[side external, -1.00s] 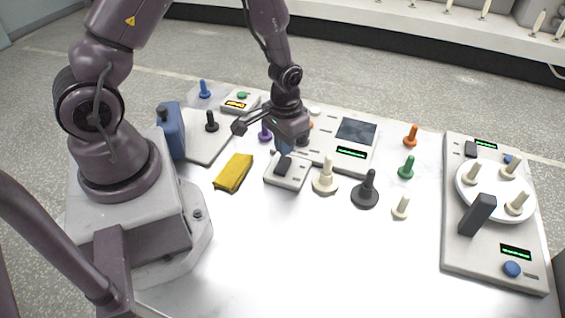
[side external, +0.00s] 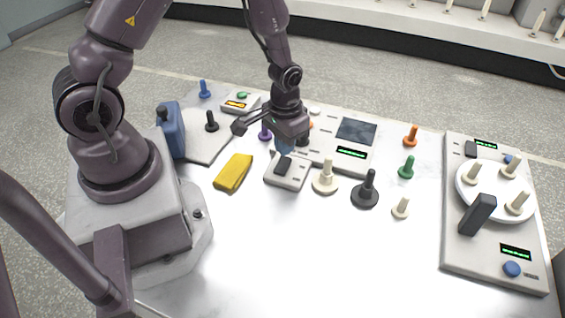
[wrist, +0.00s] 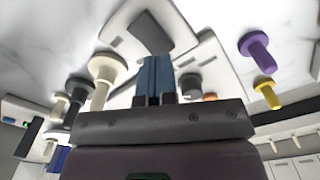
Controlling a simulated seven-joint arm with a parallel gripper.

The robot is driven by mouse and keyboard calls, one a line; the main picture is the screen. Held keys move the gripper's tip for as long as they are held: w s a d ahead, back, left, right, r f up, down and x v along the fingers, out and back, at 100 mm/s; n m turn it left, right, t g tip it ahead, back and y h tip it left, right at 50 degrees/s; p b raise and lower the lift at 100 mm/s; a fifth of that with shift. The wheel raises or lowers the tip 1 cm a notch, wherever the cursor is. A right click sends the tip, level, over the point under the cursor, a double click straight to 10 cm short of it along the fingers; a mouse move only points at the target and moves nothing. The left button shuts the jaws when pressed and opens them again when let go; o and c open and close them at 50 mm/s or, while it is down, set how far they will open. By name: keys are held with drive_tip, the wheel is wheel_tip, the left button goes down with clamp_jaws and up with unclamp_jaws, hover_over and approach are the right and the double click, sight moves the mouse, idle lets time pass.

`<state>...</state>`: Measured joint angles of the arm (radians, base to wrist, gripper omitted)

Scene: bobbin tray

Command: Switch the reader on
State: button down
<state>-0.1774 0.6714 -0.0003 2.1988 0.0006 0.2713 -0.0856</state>
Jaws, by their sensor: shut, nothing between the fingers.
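A small pale box with a black rocker switch (side external: 283,164) stands near the middle of the table; the switch also shows in the wrist view (wrist: 148,30). Beside it lies a wider pale panel (side external: 327,163) with a dark screen (side external: 357,131) and a lit green display (side external: 351,153). I cannot tell for certain which of these is the reader. My gripper (side external: 284,149) points down, its blue fingers shut together and empty, just at the switch's far side. In the wrist view the fingertips (wrist: 156,64) overlap the switch's lower edge; I cannot tell whether they touch it.
A cream bobbin (side external: 325,177) and a black one (side external: 367,190) stand right of the box. A purple bobbin (side external: 265,133) stands behind. A turntable panel (side external: 455,250) is at far right. The front table is clear.

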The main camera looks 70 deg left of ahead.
drive_tip(key=shift+f, duration=1.3)
idle(0.7)
drive_tip(key=shift+r, duration=3.55)
drive_tip(key=shift+s, duration=0.2)
drive_tip(key=shift+s+d+g, duration=0.15)
drive_tip(key=shift+s+g, duration=0.35)
drive_tip(key=shift+s, duration=0.35)
wheel_tip(320, 180, up, 2)
wheel_tip(320, 180, up, 11)
drive_tip(key=m+t, duration=0.1)
drive_tip(key=m, duration=0.1)
hover_over(277, 164)
drive_tip(key=s+d, duration=0.2)
drive_tip(key=s, duration=0.2)
drive_tip(key=s+d+r+t, duration=0.1)
drive_tip(key=s+r+t, duration=0.1)
drive_tip(key=r, duration=0.4)
drive_tip(key=s+d+r+m+t, duration=0.1)
drive_tip(key=s+d+r+t, duration=0.1)
drive_tip(key=r, duration=0.4)
drive_tip(key=shift+s+t, duration=0.65)
drive_tip(key=shift+t, duration=0.15)
